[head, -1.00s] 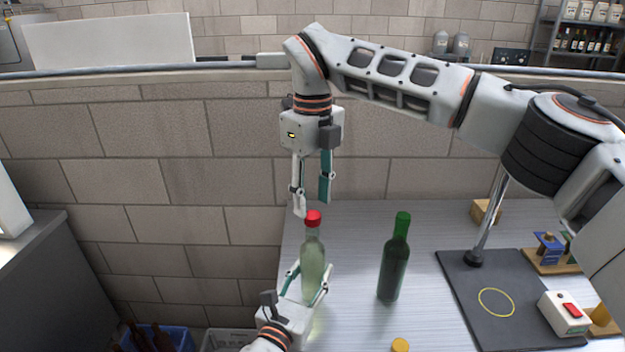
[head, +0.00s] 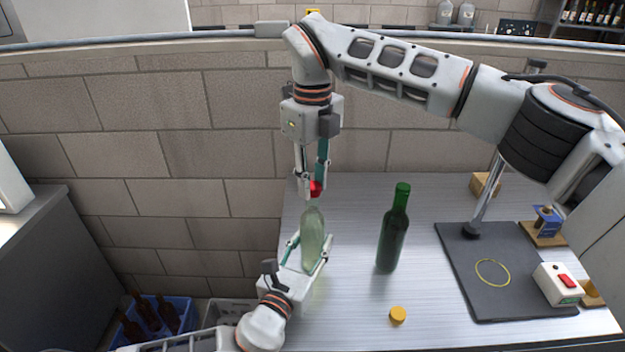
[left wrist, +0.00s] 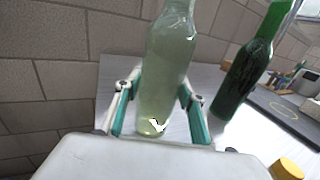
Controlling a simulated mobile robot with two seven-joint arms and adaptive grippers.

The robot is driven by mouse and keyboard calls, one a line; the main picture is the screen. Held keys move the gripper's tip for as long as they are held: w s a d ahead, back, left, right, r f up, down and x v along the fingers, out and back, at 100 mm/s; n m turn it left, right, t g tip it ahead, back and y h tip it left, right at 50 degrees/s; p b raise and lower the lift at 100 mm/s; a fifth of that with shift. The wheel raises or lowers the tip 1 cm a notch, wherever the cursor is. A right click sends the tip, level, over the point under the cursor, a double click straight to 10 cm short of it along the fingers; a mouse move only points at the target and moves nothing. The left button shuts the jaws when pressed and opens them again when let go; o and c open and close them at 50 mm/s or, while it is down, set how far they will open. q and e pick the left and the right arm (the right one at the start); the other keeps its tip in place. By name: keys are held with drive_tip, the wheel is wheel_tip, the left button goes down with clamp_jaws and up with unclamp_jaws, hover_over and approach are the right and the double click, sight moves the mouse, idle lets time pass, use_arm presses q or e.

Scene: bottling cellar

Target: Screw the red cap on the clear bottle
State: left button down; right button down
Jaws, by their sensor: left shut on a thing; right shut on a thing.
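The clear bottle (head: 313,240) stands upright at the left side of the metal table. My left gripper (head: 305,264) is shut around its lower body; the left wrist view also shows the bottle (left wrist: 168,75) between the fingers, its top out of frame. The red cap (head: 316,188) sits at the top of the bottle's neck. My right gripper (head: 314,186) points straight down from above and is shut on the cap, its fingers partly hiding it. I cannot tell how far the cap is threaded.
A green bottle (head: 393,235) stands just right of the clear bottle. A yellow cap (head: 398,315) lies near the front edge. A dark mat (head: 500,295) with a yellow ring and a white box with a red switch (head: 558,284) are at the right.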

drive_tip(key=shift+m, duration=1)
drive_tip(key=c, duration=1.7)
unclamp_jaws()
drive_tip(key=shift+r, duration=0.1)
wheel_tip(320, 180, up, 12)
drive_tip(key=shift+f, duration=0.1)
use_arm(q)
drive_tip(key=c, duration=1.2)
unclamp_jaws()
